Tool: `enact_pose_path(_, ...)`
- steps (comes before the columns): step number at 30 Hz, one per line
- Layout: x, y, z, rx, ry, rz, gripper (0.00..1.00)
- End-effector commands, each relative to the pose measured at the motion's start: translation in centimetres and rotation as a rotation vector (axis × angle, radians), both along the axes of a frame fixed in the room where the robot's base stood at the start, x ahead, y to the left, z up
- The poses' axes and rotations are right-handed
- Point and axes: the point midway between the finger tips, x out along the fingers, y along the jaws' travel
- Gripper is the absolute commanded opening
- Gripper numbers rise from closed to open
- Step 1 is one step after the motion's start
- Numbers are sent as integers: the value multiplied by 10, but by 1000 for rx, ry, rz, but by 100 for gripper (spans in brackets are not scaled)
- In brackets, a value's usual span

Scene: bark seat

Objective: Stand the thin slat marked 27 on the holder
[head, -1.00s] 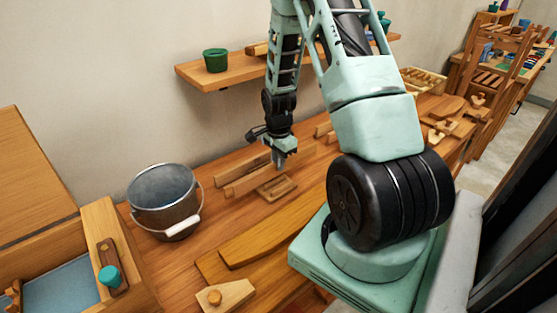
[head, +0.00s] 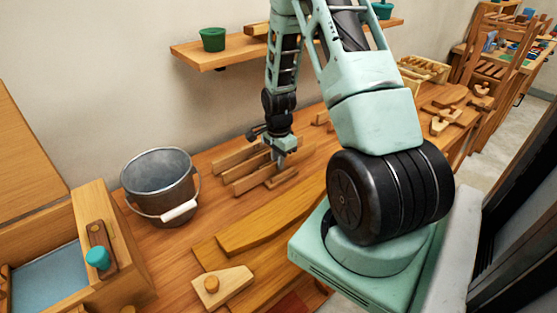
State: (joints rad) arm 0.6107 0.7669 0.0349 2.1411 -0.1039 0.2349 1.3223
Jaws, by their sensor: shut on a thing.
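My gripper (head: 281,161) points down over the workbench, with its fingertips among a group of wooden slats. It is shut on a thin wooden slat, but the fingers and the slat's small size hide the grip. Long slats (head: 245,179) lie or stand side by side just left of the fingertips. A small wooden piece (head: 283,178), which may be the holder, is just below and right of the fingertips. No number 27 can be read on any slat. I cannot tell whether the held slat touches the holder.
A metal bucket (head: 160,187) stands left of the slats. A curved board (head: 265,227) and a wooden block with a knob (head: 222,287) lie in front. A shelf (head: 215,55) with a green pot (head: 213,39) hangs behind. Wooden parts (head: 441,122) lie at the right.

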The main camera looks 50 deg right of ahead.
Motion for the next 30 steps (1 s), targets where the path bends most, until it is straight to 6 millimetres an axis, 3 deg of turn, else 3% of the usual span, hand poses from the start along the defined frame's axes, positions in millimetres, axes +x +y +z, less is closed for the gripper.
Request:
enact_pose_path(26, 0, 0, -7, 0, 0, 1, 0)
enact_pose_path(27, 0, 0, -6, 0, 0, 1, 20)
enact_pose_path(29, 0, 0, -6, 0, 0, 1, 34)
enact_pose_path(30, 0, 0, -6, 0, 0, 1, 34)
